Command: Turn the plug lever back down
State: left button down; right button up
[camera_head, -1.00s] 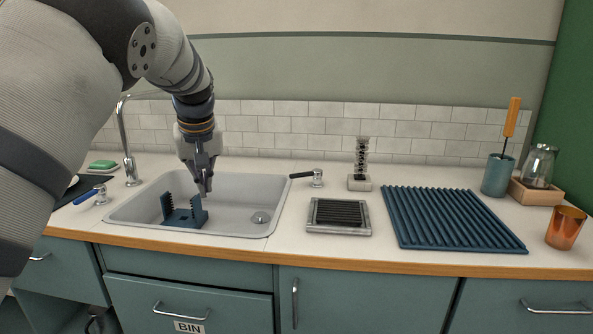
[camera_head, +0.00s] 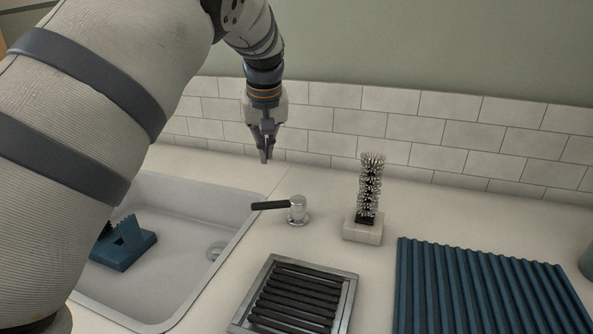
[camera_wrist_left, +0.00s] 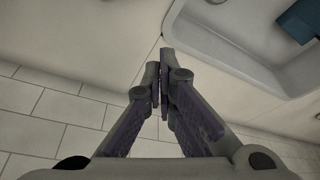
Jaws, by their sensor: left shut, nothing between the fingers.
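The plug lever (camera_head: 271,205) has a black handle pointing left from a round chrome base (camera_head: 298,210) on the counter, just right of the sink. The handle lies about level. My left gripper (camera_head: 265,157) is shut and empty, pointing down above the counter, behind the lever and a little to its left. It does not touch the lever. In the left wrist view the shut fingertips (camera_wrist_left: 160,66) meet over bare counter, and the lever is not seen there. The sink (camera_head: 175,203) shows a drain (camera_head: 216,251) near its right wall. My right gripper is not in view.
A bottle brush on a white block (camera_head: 361,229) stands right of the lever. A framed black grate (camera_head: 347,307) lies in front, with a blue ribbed mat (camera_head: 407,290) beside it. A blue rack (camera_head: 125,255) sits in the sink. The tiled wall (camera_head: 330,118) is close behind my gripper.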

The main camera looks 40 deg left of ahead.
aim_at(277, 204)
pick_arm(q)
jog(key=x, duration=0.6)
jog(key=s+b+x, duration=0.1)
jog(key=x, duration=0.3)
jog(key=shift+f, duration=0.15)
jog(key=s+d, duration=0.1)
jog(key=s+d+r+p, duration=0.1)
jog(key=shift+s+d+r+p, duration=0.15)
jog(key=shift+d+p, duration=0.15)
jog(key=shift+s+d, duration=0.1)
jog(key=shift+f, duration=0.35)
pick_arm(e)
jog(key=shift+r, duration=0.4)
pick_arm(q)
jog(key=shift+f, duration=0.1)
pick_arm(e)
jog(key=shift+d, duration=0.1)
